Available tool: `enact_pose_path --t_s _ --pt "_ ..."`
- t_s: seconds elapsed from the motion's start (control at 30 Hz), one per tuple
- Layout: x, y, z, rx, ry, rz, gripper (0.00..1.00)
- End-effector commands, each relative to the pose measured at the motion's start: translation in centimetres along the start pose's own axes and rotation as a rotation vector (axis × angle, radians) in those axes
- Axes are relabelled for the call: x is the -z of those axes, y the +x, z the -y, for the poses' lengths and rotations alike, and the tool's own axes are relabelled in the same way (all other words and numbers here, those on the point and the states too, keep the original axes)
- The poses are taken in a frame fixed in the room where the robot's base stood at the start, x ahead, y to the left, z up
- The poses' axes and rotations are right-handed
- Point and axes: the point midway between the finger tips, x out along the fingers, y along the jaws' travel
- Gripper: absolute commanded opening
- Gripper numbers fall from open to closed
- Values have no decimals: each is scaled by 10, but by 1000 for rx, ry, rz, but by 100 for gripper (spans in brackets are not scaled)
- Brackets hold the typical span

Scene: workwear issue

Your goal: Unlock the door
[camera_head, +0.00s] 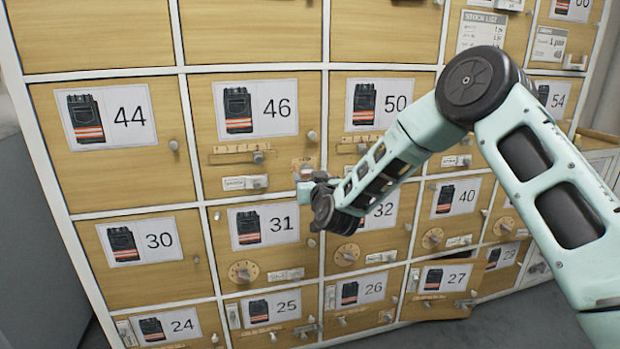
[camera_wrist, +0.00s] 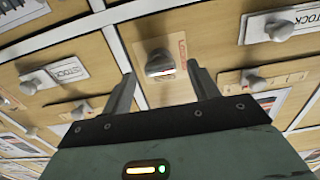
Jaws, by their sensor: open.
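A wall of wooden locker doors fills the head view, with numbered trouser-picture labels. My gripper (camera_head: 308,187) is in front of the wall, near the lower right corner of door 46 (camera_head: 205,110) and above door 32. In the wrist view my gripper (camera_wrist: 163,76) is open and empty, its two fingers pointing at the wall. A rounded metal knob (camera_wrist: 160,65) on a small plate with reddish marking shows between the fingertips, with gaps on both sides. Contact is not visible. My arm hides parts of doors 50 and 32. I cannot tell which door the task means.
Door 46 has a slider on a marked strip (camera_head: 236,158) and a stock-tagged knob (camera_head: 257,182). Door 31 has a round dial (camera_head: 243,271). Door 27 (camera_head: 430,304) seems slightly ajar. Other knobs (camera_wrist: 283,31) protrude near my gripper. Grey floor shows lower right.

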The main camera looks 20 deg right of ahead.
Motion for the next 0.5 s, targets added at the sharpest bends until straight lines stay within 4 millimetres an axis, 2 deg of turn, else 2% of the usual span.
enact_pose_path --t_s 0.17,0.47,0.5 --pt "0 12 0 -1 -1 -1 60" --pt "0 14 0 0 -1 0 60" --pt "0 14 0 0 -1 0 49"
